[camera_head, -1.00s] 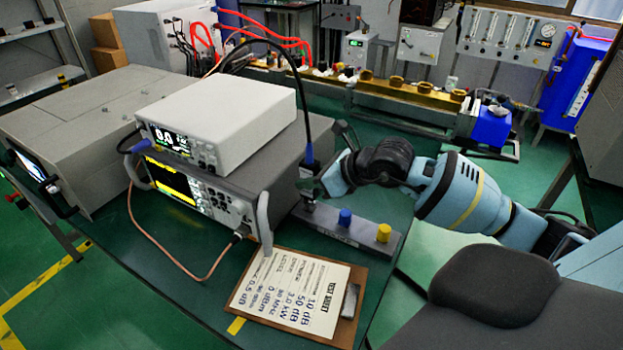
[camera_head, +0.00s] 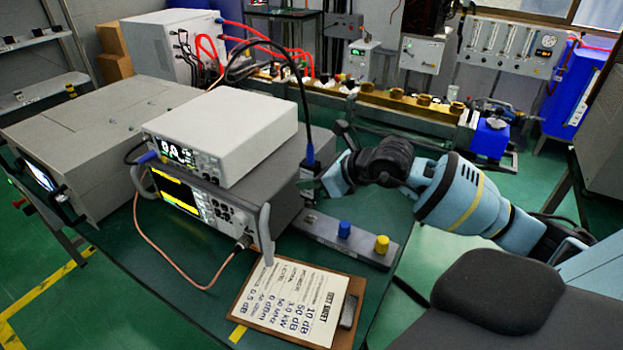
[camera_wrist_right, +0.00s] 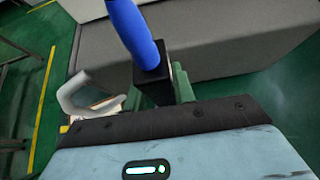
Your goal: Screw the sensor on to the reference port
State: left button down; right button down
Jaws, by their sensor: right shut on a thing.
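The sensor (camera_head: 309,170) has a blue upper part, a dark body and a black cable from its top. It is roughly upright at the left end of a grey bar (camera_head: 325,229). My right gripper (camera_head: 308,187) is shut on its dark body. In the right wrist view the sensor's blue part (camera_wrist_right: 137,35) rises above a black block between the fingers (camera_wrist_right: 157,92). The power meter (camera_head: 222,137), white with a lit display, sits on a larger instrument. I cannot make out which connector is the reference port. The sensor's lower end is hard to see. My left gripper is out of view.
The larger instrument (camera_head: 178,188) has front handles and a copper-coloured cable (camera_head: 168,259). The bar carries a blue cap (camera_head: 344,229) and a yellow cap (camera_head: 382,244). A clipboard (camera_head: 347,313) lies in front. A grey cabinet (camera_head: 95,135) stands left.

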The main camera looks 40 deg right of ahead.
jog(key=shift+a, duration=0.1)
